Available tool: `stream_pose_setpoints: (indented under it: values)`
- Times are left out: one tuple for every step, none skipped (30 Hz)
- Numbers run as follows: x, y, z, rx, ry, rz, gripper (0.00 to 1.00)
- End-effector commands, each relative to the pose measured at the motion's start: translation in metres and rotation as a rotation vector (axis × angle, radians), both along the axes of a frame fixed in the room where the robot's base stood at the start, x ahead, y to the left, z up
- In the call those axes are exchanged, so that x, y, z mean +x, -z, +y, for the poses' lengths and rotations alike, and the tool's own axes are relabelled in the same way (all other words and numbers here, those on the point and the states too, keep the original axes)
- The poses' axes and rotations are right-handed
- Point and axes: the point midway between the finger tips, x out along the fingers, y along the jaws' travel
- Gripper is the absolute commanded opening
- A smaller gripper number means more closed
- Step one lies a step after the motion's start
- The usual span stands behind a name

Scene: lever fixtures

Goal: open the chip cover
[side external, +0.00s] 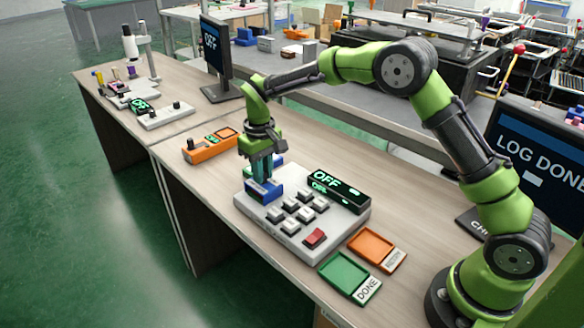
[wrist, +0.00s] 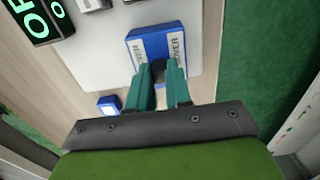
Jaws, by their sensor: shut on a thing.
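The chip cover (side external: 268,192) is a blue block at the back left corner of a white control panel (side external: 330,220). In the wrist view the blue cover (wrist: 150,40) carries white label strips, one reading COVER. My gripper (side external: 262,176) points down at the cover. Its two teal fingers, also in the wrist view (wrist: 159,72), are shut on a small dark part at the cover's near edge. The fingers hide most of that part. The cover looks seated on the panel; I cannot tell whether it is tilted.
The panel bears several grey keys, a red key (side external: 315,238) and a display reading OFF (side external: 337,187). A green DONE tray (side external: 344,277) and an orange tray (side external: 372,247) lie in front. An orange device (side external: 208,147) stands behind left. A small blue box (wrist: 110,104) sits beside the panel.

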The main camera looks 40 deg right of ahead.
Motion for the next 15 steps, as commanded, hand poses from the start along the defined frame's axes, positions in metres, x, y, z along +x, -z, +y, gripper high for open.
stream_pose_setpoints:
  values:
    - [0.001,-0.001,-0.01,-0.002,0.005,-0.001,0.0]
    - [0.001,-0.001,-0.016,-0.002,0.006,0.0,0.0]
    - [0.0,0.0,-0.025,-0.002,0.007,0.0,0.0]
    - [0.0,0.0,-0.033,-0.003,0.007,0.0,0.0]
    - [0.0,0.0,-0.04,-0.003,0.007,0.0,0.0]
    - [0.0,0.0,-0.049,-0.003,0.006,0.0,0.0]
    - [0.0,0.0,-0.055,-0.003,0.006,0.0,0.0]
    - [0.0,0.0,-0.06,-0.003,0.005,0.0,0.0]
    - [0.0,0.0,-0.067,-0.003,0.005,0.0,0.0]
    - [0.0,0.0,-0.07,-0.003,0.004,0.0,0.0]
    - [0.0,0.0,-0.073,-0.003,0.003,-0.001,0.0]
    - [0.0,0.0,-0.076,-0.002,0.002,-0.001,0.0]
    - [0.0,0.0,-0.077,-0.002,0.002,-0.001,0.0]
    - [0.0,0.0,-0.078,-0.002,0.002,-0.001,0.0]
    - [0.0,0.0,-0.078,-0.002,0.001,-0.001,0.0]
